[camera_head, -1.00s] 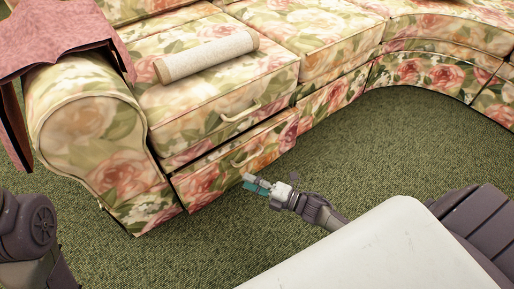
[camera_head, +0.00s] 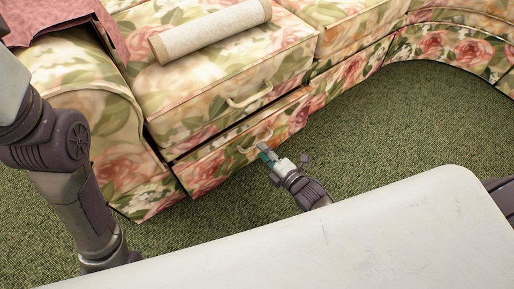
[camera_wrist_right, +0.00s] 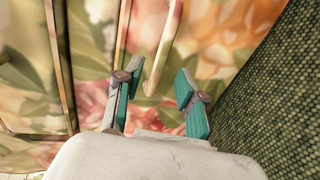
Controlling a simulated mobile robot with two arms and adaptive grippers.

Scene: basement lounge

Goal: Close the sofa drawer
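The floral sofa has a lower front drawer (camera_head: 215,165) with a pale curved handle (camera_head: 256,140). A similar handle (camera_head: 250,96) sits on the panel above. In the head view my right gripper (camera_head: 266,154) is low in front of the drawer, close to its handle. In the right wrist view the right gripper (camera_wrist_right: 155,98) is open, its teal-padded fingers apart. The handle (camera_wrist_right: 165,50) shows just beyond and between the fingertips; I cannot tell whether they touch. How far the drawer stands out is hard to tell. My left gripper is out of view.
A rolled beige mat (camera_head: 212,30) lies on the sofa seat. A pink cloth (camera_head: 60,22) hangs over the sofa arm (camera_head: 95,120). Green carpet (camera_head: 400,125) is clear to the right. The curved sofa section (camera_head: 455,48) bounds the back.

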